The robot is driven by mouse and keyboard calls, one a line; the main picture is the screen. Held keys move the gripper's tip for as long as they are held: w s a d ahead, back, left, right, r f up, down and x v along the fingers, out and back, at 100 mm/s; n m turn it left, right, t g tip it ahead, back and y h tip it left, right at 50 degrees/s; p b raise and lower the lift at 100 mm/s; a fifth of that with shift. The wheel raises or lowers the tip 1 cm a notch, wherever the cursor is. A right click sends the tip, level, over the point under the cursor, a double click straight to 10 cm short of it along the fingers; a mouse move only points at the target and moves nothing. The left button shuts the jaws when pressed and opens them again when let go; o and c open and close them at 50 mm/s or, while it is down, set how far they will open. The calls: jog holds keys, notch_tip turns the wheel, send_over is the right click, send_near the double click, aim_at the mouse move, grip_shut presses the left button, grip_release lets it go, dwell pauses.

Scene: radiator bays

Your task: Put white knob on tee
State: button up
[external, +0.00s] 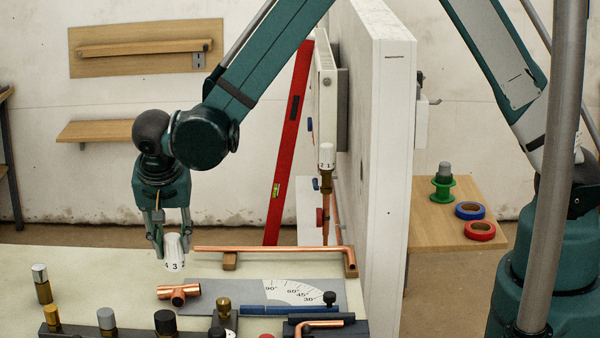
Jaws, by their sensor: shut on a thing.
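My gripper (170,235) points down over the workbench at the left. It is shut on the white knob (175,254), which has dark numerals on its side, and holds it upright above the bench. The copper tee (178,292) lies on the bench at the edge of a grey plate, below the knob and apart from it. Whether the knob's underside clears the bench by much is hard to tell. Another white knob (327,156) sits on a brass valve by the radiator.
A long copper pipe (270,248) rests on wooden blocks behind the tee. The grey plate with an angle scale (295,292) lies to the right. Several capped fittings (107,320) stand along the front. A white partition wall (390,150) rises at the right.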

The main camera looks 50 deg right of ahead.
aim_at(174, 256)
jog(key=shift+f, duration=2.05)
jog(key=shift+f+b, duration=0.4)
jog(key=shift+f, duration=0.15)
jog(key=o, duration=0.9)
jog(key=shift+o, duration=0.2)
jog(key=shift+r+p, duration=0.25)
jog(key=shift+p, duration=0.05)
jog(key=shift+r+p, duration=0.4)
jog(key=b+v, duration=0.1)
jog(key=v, duration=1)
jog(key=shift+s+r, duration=0.15)
jog(key=shift+r, duration=0.2)
